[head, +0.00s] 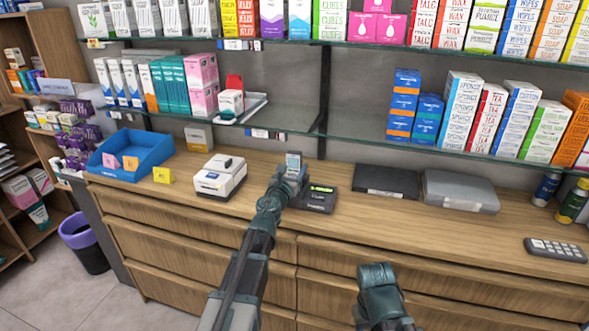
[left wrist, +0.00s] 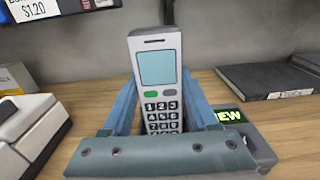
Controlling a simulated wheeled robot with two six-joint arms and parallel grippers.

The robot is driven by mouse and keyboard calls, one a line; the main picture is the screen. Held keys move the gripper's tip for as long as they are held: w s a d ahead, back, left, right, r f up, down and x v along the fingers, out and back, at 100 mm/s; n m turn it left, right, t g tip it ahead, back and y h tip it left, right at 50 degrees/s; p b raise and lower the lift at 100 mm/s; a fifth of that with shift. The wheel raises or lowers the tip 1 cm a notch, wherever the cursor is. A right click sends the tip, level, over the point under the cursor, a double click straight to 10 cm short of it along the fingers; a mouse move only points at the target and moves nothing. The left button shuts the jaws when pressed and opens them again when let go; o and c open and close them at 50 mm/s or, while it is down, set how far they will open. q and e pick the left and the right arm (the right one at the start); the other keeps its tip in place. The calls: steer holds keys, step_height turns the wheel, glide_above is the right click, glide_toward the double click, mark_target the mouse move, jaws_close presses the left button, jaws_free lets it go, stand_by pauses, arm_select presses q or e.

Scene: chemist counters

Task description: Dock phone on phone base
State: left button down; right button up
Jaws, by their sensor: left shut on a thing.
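The phone (head: 293,160) is a light grey handset with a blue-grey screen and dark number keys. It stands upright in my left gripper (head: 290,176), which is shut on it. In the left wrist view the phone (left wrist: 157,70) sits between the two fingers, screen facing the camera, its lower end hidden by the gripper. The phone base (head: 315,198) appears to be the dark unit with a green lit display, just right of my left gripper. It also shows in the left wrist view (left wrist: 252,138), partly hidden. My right gripper (head: 379,285) is low in the head view, away from the counter things.
A white device (head: 220,176) stands left of the phone on the wooden counter (head: 160,198). A blue tray (head: 130,153) is farther left. A black flat case (head: 387,181) and a grey case (head: 460,190) lie to the right. Glass shelves with boxes hang behind.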

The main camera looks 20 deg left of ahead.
arm_select(q)
steer(key=shift+f+b, duration=0.6)
steer(key=shift+b, duration=0.05)
stand_by(0.4)
steer(key=shift+c, duration=2.2)
jaws_free()
steer(key=shift+s, duration=0.15)
steer(key=s, duration=1)
steer(key=shift+s+a, duration=0.2)
steer(key=shift+s, duration=0.15)
steer(key=shift+r, duration=0.1)
